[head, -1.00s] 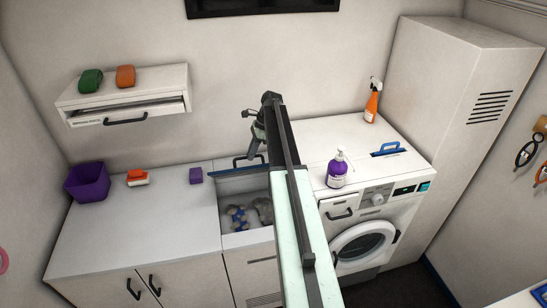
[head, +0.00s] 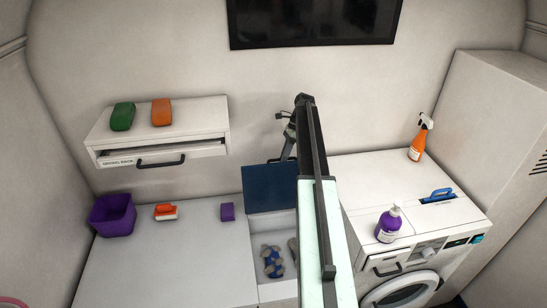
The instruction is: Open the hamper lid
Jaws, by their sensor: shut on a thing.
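The hamper lid (head: 268,188) stands raised at the back of the hamper, with its dark blue inner face toward me. The hamper (head: 279,292) is open below it, and a blue-and-tan item (head: 272,262) and a greyish one lie inside. My gripper (head: 287,156) is at the lid's top edge, shut on the lid's handle, of which only a little shows. My arm hides the right part of the lid and of the hamper opening.
A purple bin (head: 113,215), an orange-and-white brush (head: 165,212) and a purple block (head: 227,212) are on the counter to the left. A wall drawer unit (head: 160,135) hangs above. A purple pump bottle (head: 388,225) and an orange spray bottle (head: 420,138) stand on the washer at right.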

